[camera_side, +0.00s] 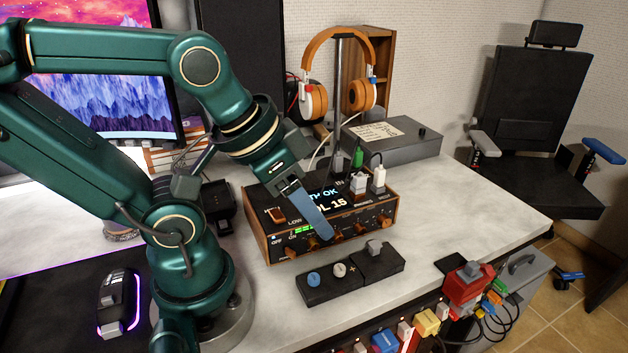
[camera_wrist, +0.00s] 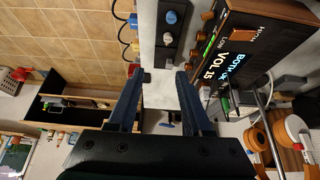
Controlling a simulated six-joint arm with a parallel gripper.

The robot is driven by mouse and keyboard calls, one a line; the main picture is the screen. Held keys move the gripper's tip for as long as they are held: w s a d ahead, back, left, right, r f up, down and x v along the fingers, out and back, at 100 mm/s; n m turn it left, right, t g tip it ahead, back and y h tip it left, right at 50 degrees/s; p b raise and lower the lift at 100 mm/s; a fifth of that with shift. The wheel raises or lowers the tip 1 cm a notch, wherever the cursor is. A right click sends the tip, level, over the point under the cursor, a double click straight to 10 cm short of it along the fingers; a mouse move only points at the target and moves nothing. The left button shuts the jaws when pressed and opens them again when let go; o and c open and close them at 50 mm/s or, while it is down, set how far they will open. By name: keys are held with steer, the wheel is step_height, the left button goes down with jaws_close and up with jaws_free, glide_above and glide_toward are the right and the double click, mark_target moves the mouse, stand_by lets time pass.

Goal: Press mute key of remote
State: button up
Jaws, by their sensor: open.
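The remote (camera_side: 325,291) is a black slab on the white desk in front of the amplifier box. It carries a blue round key (camera_side: 314,279), a white round key (camera_side: 339,269) with a plus mark beside it, and a grey key (camera_side: 374,247) at its right end. I cannot read which one is mute. In the wrist view the remote (camera_wrist: 162,52) is at the top, with the blue key (camera_wrist: 171,17) and white key (camera_wrist: 167,38). My gripper (camera_side: 322,232) is above and behind the remote, apart from it. In the wrist view its fingers (camera_wrist: 159,76) are spread and empty.
The wood-sided amplifier (camera_side: 283,245), its display reading "VOL 15", stands right behind the remote and under my gripper. Plugs and cables (camera_side: 365,180) stand on it. A headphone stand (camera_side: 338,95) and grey box (camera_side: 405,139) are behind. Bare desk (camera_side: 460,205) lies to the right.

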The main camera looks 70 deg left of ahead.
jaws_close()
stand_by(1.8)
